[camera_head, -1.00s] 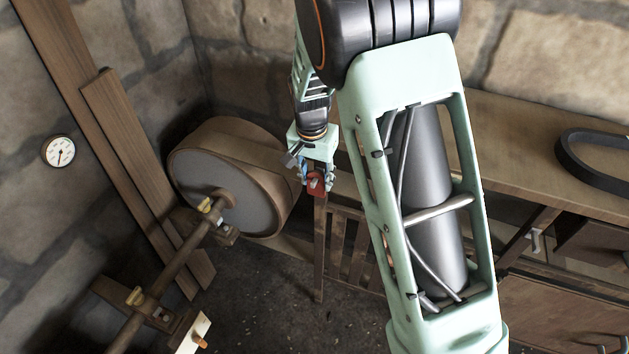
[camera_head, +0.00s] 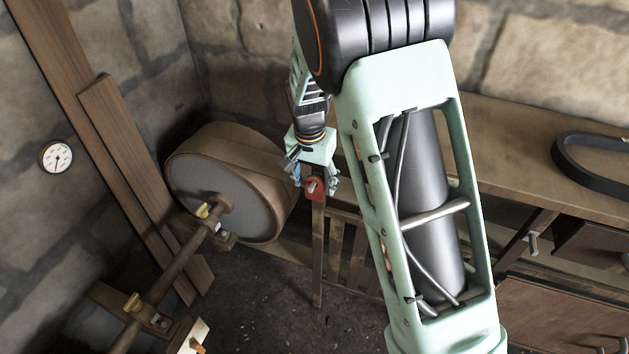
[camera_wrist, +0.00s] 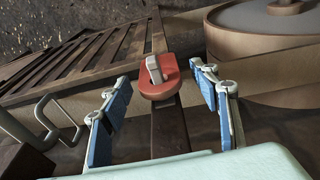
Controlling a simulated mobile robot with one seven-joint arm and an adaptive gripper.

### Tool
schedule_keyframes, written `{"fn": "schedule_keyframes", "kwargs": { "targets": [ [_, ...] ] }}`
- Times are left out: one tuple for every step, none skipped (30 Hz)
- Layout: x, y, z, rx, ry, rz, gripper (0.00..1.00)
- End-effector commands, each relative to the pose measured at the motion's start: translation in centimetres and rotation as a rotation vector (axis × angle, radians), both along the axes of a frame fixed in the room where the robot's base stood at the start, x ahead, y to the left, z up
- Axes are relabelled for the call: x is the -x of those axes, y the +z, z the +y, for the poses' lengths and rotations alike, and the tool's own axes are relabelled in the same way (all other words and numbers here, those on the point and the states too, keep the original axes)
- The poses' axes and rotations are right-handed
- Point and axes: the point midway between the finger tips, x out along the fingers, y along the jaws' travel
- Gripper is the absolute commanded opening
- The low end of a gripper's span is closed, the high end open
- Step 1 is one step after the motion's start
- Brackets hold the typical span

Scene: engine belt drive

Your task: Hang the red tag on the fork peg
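The red tag (camera_head: 315,189) is at the top of a dark upright wooden post in the head view. In the wrist view the tag (camera_wrist: 160,86) sits around a short pale grey peg (camera_wrist: 154,69), which appears to pass through its hole. My gripper (camera_wrist: 160,76) is open, its blue-padded fingers standing clear on both sides of the tag. In the head view my gripper (camera_head: 312,183) is just above and around the tag, with the fingers spread. Contact between the tag and the post behind it is hard to judge.
A large belt drum (camera_head: 228,180) with a shaft stands left of my gripper. A slatted wooden frame (camera_head: 350,248) is below and right. A workbench (camera_head: 520,140) with a black belt loop (camera_head: 590,170) is at the right. A round gauge (camera_head: 56,157) is on the left wall.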

Motion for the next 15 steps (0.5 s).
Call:
{"fn": "schedule_keyframes", "kwargs": {
  "targets": [
    [0.0, 0.0, 0.0, 0.0, 0.0, 0.0, 0.56],
    [0.0, 0.0, 0.0, 0.0, 0.0, 0.0, 0.56],
    [0.0, 0.0, 0.0, 0.0, 0.0, 0.0, 0.56],
    [0.0, 0.0, 0.0, 0.0, 0.0, 0.0, 0.56],
    [0.0, 0.0, 0.0, 0.0, 0.0, 0.0, 0.56],
    [0.0, 0.1, 0.0, 0.0, 0.0, 0.0, 0.56],
    [0.0, 0.2, 0.0, -0.001, 0.0, -0.001, 0.56],
    [0.0, 0.4, 0.0, -0.001, 0.0, -0.001, 0.56],
    [0.0, 0.7, 0.1, -0.001, 0.001, -0.003, 0.56],
    [0.1, 1.1, 0.1, 0.0, 0.001, -0.002, 0.56],
    [0.1, 1.5, 0.1, -0.001, 0.001, -0.003, 0.56],
    [0.2, 2.2, 0.2, -0.003, 0.001, -0.004, 0.56],
    [0.3, 2.8, 0.2, -0.003, 0.001, -0.004, 0.56],
    [0.3, 3.4, 0.3, -0.003, 0.0, -0.004, 0.56],
    [0.5, 4.3, 0.3, -0.003, 0.0, -0.005, 0.56]
  ]
}}
